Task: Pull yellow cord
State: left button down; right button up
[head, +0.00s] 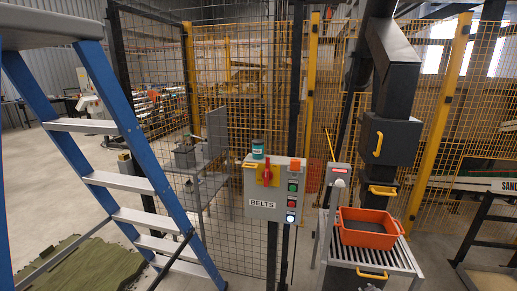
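A thin yellow-orange cord or strip (330,145) shows in the head view, right of the middle. It slants down toward a small grey box (340,175) with a red part on its face. At this size I cannot tell how the cord is fixed. Neither of my grippers is clearly visible in this view, and nothing is seen touching the cord.
A grey control box marked BELTS (271,190) with a red switch stands left of the cord. An orange bin (368,228) sits on a slatted grey stand at right. A blue ladder (160,180) fills the left. Yellow mesh fencing (240,85) stands behind.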

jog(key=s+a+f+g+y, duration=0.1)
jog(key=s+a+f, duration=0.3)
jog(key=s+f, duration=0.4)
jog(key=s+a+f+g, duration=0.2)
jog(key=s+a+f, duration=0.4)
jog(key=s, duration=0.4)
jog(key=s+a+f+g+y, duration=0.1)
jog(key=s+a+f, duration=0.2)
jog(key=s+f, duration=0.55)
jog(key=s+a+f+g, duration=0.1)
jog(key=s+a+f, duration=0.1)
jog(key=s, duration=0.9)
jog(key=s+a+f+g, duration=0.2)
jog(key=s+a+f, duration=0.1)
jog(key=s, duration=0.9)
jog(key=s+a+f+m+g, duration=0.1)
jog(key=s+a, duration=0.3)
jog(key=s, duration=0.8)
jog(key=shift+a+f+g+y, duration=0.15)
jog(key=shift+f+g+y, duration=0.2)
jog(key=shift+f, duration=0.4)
